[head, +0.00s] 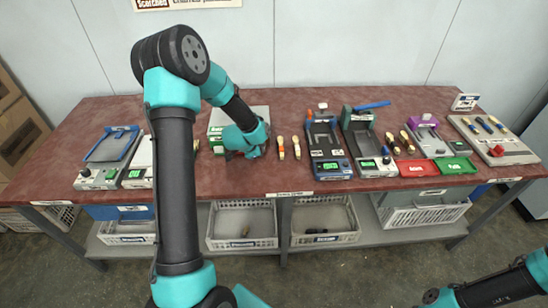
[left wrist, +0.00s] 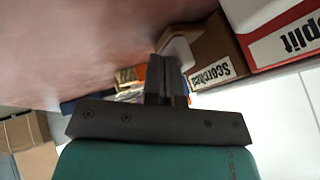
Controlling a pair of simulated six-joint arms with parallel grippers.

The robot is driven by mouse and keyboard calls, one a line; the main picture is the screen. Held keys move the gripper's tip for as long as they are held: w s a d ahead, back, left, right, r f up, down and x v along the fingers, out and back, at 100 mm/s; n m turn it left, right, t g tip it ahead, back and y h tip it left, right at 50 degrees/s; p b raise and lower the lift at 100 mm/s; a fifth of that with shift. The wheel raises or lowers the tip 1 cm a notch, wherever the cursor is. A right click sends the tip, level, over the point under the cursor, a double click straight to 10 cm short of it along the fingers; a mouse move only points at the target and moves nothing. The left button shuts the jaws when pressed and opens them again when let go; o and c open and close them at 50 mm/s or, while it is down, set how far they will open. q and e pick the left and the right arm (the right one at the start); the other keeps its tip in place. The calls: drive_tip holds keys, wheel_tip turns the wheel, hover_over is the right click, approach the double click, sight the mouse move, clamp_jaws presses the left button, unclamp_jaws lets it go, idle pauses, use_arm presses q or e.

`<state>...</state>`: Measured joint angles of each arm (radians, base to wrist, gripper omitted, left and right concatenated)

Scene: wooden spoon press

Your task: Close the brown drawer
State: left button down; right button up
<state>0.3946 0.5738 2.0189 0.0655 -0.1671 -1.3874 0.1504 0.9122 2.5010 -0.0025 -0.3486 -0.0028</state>
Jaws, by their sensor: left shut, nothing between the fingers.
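My left gripper (left wrist: 168,85) is shut and empty in the left wrist view. In the head view its arm rises in front of the table and its wrist end is over the table's back half; the fingers are hidden there. A brown box-like front (left wrist: 198,58) labelled "Scorched" lies just beyond the fingertips in the left wrist view. I cannot tell whether it is the brown drawer, or whether the fingers touch it. No brown drawer is clear in the head view. Part of my right arm shows at the lower right of the head view; its gripper is out of view.
The dark red table (head: 230,184) carries several grey devices and wooden spoons. A blue drawer front (head: 105,212) and white bins (head: 243,242) sit below it. A red front (left wrist: 290,35) labelled "Split" is beside the brown one.

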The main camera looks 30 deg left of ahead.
use_arm(q)
drive_tip(key=shift+w+a+r, duration=0.1)
drive_tip(key=shift+w+a, duration=0.15)
drive_tip(key=shift+a, duration=0.15)
drive_tip(key=shift+s+d, duration=0.35)
drive_tip(key=s+d, duration=0.2)
drive_tip(key=s, duration=0.1)
drive_tip(key=shift+d+r, duration=0.1)
drive_tip(key=shift+r, duration=0.1)
drive_tip(key=v, duration=0.9)
drive_tip(key=shift+r, duration=0.15)
drive_tip(key=shift+s, duration=0.15)
